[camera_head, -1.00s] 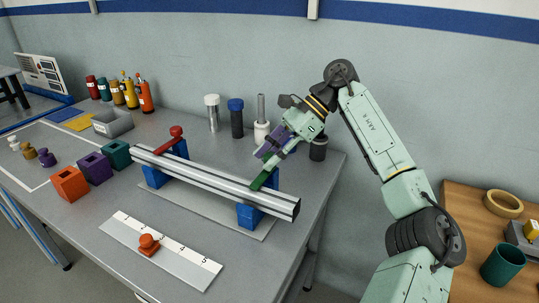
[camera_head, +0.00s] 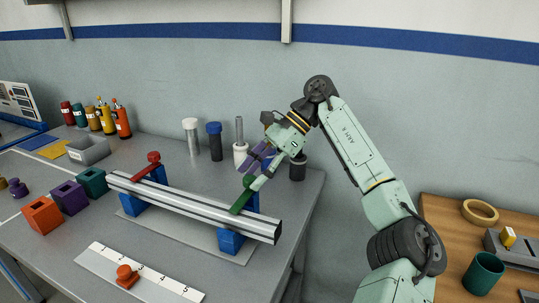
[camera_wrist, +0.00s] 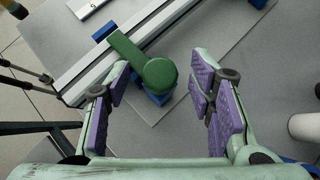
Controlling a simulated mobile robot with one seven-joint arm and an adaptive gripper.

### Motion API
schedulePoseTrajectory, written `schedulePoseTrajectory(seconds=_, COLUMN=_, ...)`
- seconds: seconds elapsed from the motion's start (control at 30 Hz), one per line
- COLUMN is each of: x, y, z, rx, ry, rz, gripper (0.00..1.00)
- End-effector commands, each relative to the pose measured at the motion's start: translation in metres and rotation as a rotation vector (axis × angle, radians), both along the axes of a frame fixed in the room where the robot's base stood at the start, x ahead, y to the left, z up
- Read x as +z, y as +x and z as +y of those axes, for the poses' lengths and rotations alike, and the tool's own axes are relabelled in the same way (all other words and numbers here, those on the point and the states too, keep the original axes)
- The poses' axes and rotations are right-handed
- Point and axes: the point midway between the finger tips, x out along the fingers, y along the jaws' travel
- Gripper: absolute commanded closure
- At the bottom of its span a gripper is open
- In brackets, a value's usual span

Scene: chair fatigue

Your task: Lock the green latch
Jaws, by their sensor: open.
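The green latch (camera_head: 240,203) is at the right end of the silver rail (camera_head: 180,200). Its round knob is at the back, and its arm reaches onto the rail's top. In the wrist view the green latch (camera_wrist: 128,47) points up and left from its knob. My gripper (camera_head: 259,170) is open at the knob. In the wrist view my gripper (camera_wrist: 163,82) has its purple-padded fingers spread on either side of the knob. I see a gap on the right side; contact on the left cannot be told. Blue supports (camera_head: 231,240) hold the rail.
A red latch (camera_head: 148,166) is at the rail's left end. White (camera_head: 240,150), blue (camera_head: 215,140) and dark containers stand behind the rail. A marked strip (camera_head: 150,278) with an orange knob (camera_head: 127,276) lies in front. Coloured blocks (camera_head: 72,196) sit left.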

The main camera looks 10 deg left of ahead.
Motion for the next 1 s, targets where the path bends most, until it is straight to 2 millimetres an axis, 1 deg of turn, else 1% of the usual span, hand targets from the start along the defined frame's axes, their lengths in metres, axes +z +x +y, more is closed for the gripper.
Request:
schedulePoseTrajectory(seconds=0.03, x=0.008, y=0.004, z=-0.005, rx=-0.003, ry=0.002, rz=-0.002, gripper=0.51)
schedulePoseTrajectory(seconds=0.23, x=0.042, y=0.023, z=-0.032, rx=-0.004, ry=0.001, rz=-0.001, gripper=0.51)
schedulePoseTrajectory(seconds=0.4, x=0.060, y=0.033, z=-0.049, rx=-0.008, ry=-0.003, rz=-0.004, gripper=0.51)
schedulePoseTrajectory(seconds=0.47, x=0.060, y=0.034, z=-0.049, rx=0.001, ry=-0.007, rz=0.003, gripper=0.51)
schedulePoseTrajectory(seconds=0.73, x=0.070, y=0.040, z=-0.058, rx=0.001, ry=-0.001, rz=0.002, gripper=0.51)
schedulePoseTrajectory(seconds=1.0, x=0.073, y=0.041, z=-0.060, rx=0.001, ry=0.001, rz=0.000, gripper=0.51)
